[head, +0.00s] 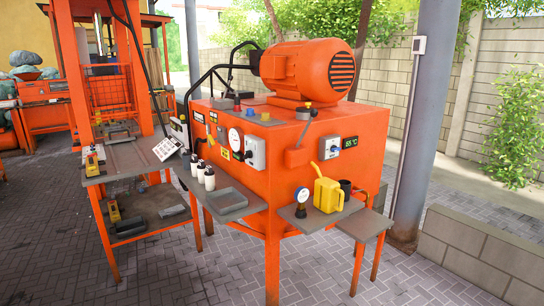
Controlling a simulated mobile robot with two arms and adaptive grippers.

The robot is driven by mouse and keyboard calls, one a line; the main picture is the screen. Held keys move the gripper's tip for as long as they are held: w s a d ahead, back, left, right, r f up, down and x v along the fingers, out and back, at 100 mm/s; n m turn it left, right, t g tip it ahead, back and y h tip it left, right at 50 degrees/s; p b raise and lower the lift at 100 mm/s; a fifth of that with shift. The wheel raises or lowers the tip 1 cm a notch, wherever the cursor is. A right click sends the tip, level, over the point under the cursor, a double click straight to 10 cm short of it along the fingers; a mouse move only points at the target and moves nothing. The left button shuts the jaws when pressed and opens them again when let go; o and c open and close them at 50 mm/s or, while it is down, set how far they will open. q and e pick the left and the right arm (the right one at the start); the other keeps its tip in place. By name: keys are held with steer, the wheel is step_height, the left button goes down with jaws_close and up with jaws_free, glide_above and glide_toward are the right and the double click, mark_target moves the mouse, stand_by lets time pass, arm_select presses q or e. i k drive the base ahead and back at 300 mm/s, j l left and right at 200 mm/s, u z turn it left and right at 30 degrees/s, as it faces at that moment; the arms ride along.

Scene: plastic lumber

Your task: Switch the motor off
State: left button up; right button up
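The large orange motor (311,70) sits on top of an orange machine cabinet (284,188) in the head view. The front left face has a round white gauge (234,138) and a grey box with a dark rotary knob (254,152). The right face has a grey box with a blue-toned knob (329,148) beside a green digital display (351,142). A lever with a dark knob (312,113) rises at the front corner. Small coloured knobs (250,112) stand on the top. I cannot tell which control is the motor's switch or its setting. Neither gripper is in view.
A shelf holds white bottles (203,175) and a grey tray (226,201). Another holds a gauge (302,196) and a yellow watering can (327,190). A workbench (125,158) stands left and a grey post (420,100) right. The paved floor in front is clear.

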mark_target(248, 154)
steer(key=i+j+z, duration=0.35)
steer(key=j+z, duration=0.15)
steer(key=j, duration=0.15)
steer(key=i+j+z, duration=0.1)
steer(key=j+z, duration=0.2)
steer(key=j, duration=0.1)
